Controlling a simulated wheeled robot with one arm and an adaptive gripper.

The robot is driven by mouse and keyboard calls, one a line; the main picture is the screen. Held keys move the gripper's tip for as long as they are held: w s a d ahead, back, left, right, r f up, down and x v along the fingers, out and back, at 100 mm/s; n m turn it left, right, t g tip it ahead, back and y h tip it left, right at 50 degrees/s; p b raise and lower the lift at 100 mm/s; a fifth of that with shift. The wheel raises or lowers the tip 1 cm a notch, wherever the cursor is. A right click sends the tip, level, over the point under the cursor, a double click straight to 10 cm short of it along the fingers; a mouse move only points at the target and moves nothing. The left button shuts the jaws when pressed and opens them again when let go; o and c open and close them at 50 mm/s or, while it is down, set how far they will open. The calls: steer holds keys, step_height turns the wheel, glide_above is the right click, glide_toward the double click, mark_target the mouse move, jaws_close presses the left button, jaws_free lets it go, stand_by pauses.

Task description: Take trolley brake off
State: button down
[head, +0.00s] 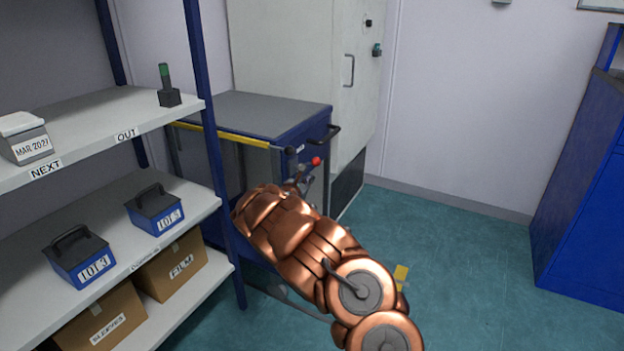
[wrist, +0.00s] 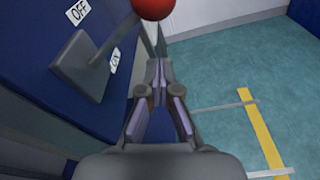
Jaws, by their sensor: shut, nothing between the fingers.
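The trolley (head: 265,112) is blue with a grey top and stands against the pale cabinet. In the wrist view, its blue side carries a grey brake plate (wrist: 75,65) with a lever ending in a red knob (wrist: 153,8). The knob also shows in the head view (head: 316,161). An OFF label (wrist: 78,12) sits above the lever and an ON label (wrist: 115,60) below it; the lever runs between them in this view. My gripper (wrist: 158,75) is shut and empty, beside the trolley side and apart from the knob. My copper arm hides the trolley's lower part.
A shelf rack (head: 125,120) with boxes stands close on the left, its blue post near my arm. The pale cabinet (head: 300,60) is behind the trolley. A blue unit (head: 585,190) is at right. Open green floor (head: 480,270) lies between, with yellow tape (wrist: 262,135).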

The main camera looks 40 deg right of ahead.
steer(key=v, duration=0.8)
steer(key=shift+a+p, duration=0.25)
steer(key=shift+p, duration=0.15)
steer(key=shift+s+r, duration=0.15)
